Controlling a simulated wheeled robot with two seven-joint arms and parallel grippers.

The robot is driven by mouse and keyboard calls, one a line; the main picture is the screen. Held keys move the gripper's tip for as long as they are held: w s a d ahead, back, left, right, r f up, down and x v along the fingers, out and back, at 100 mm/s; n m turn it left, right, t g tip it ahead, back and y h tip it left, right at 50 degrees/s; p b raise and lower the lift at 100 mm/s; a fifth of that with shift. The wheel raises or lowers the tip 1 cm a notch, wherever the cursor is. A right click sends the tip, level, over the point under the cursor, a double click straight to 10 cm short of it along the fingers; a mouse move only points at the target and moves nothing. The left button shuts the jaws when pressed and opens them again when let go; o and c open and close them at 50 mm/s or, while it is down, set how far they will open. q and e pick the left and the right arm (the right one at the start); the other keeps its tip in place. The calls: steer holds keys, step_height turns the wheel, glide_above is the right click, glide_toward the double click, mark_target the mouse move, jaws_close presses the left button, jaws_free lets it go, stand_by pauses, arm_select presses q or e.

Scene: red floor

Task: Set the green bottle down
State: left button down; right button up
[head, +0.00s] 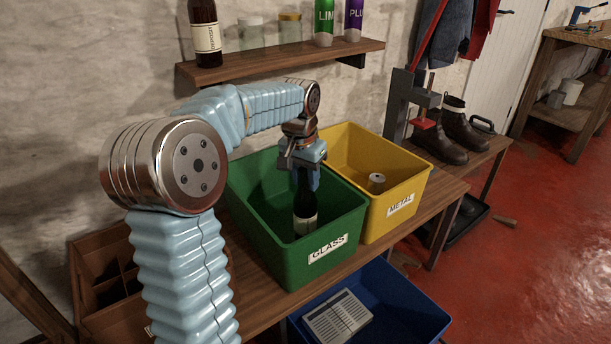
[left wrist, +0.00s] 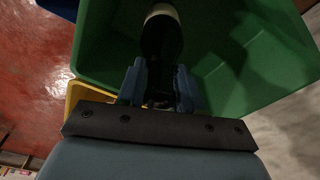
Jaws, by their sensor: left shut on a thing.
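The green bottle (head: 305,210) looks dark, with a pale label, and hangs roughly upright inside the green GLASS bin (head: 345,222). My left gripper (head: 306,172) is shut on its upper part, above the bin. In the left wrist view the bottle (left wrist: 162,40) runs away from between the two fingers (left wrist: 160,88) into the green bin (left wrist: 235,45). The bottle's base is low in the bin; I cannot tell whether it touches the floor of the bin. My right gripper is in neither view.
A yellow METAL bin (head: 345,145) holding a can (head: 376,182) stands right beside the green one on the wooden bench (head: 452,188). A blue bin (head: 405,308) with papers is below. A shelf (head: 270,64) with bottles and jars hangs behind. A wooden crate (head: 95,318) is at left.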

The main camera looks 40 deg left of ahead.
arm_select(q)
steer(key=c, duration=0.7)
jaws_free()
steer(key=shift+c, duration=0.2)
step_height(320, 180, up, 13)
steer(key=s, duration=0.1)
steer(key=shift+s+p, duration=0.3)
steer(key=shift+s, duration=0.1)
steer(key=shift+d, duration=0.1)
